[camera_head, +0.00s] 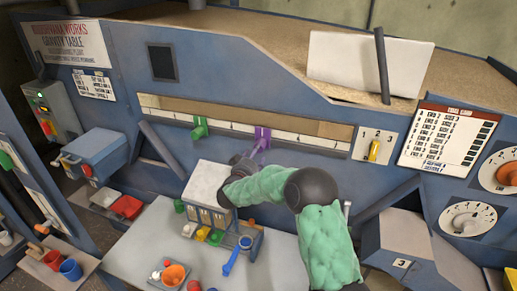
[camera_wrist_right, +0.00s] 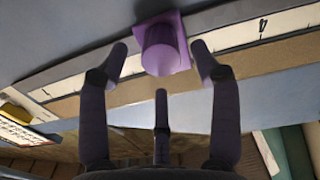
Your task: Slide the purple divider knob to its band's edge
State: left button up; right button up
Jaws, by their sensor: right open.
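The purple divider knob (camera_head: 262,137) sits on a long white scale strip (camera_head: 312,141) on the blue machine front, to the right of a green knob (camera_head: 199,128). In the right wrist view the purple knob (camera_wrist_right: 160,48) is a round peg on a flat purple plate. My right gripper (camera_wrist_right: 161,62) is open. Two of its fingers stand on either side of the knob and the third is below it; contact cannot be made out. In the head view my right gripper (camera_head: 238,162) is just left of and below the purple knob, partly hidden by my arm. My left gripper is out of view.
A tan band (camera_head: 235,117) runs along the scale. A yellow lever (camera_head: 374,150) on a numbered plate lies to the right. A white-topped box (camera_head: 206,184) with coloured parts stands on the bench below my arm. A blue box (camera_head: 95,153) juts out at the left.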

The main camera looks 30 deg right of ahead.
jog(key=shift+x, duration=1.8)
grip_shut()
jog(key=shift+s, duration=0.15)
